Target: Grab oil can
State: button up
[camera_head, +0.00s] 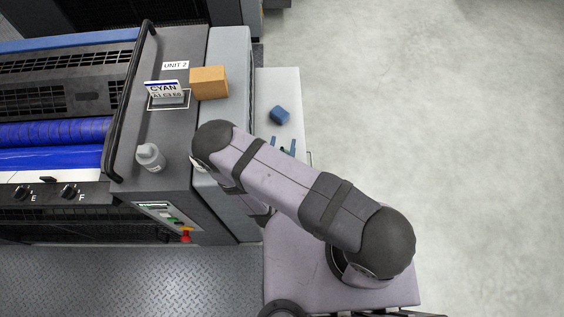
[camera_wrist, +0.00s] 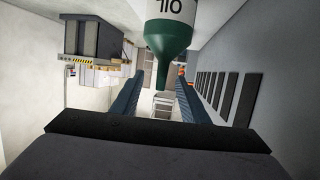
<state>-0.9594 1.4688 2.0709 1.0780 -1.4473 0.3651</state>
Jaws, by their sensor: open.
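The oil can (camera_wrist: 168,38) is green with a white band and dark lettering. In the wrist view it appears upside down at the top centre, its spout narrowing down into the gap between my fingers. Its base is cut off by the frame. My gripper (camera_wrist: 160,82) is open, with one blue finger on each side of the spout; I see no clear contact. In the head view, my blue fingertips (camera_head: 283,146) show over the pale cart top, just right of my arm. I cannot clearly make out the can in that view.
Open floor (camera_head: 440,110) lies to the right.

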notch_tip(320, 180, down, 4)
jog(key=b, duration=0.3)
jog(key=shift+r, duration=0.1)
jog(key=shift+w+d, duration=0.15)
jog(key=shift+w, duration=0.7)
jog(key=shift+w+d+f+b, duration=0.15)
jog(key=shift+w+f+b, duration=0.15)
jog(key=shift+w, duration=0.3)
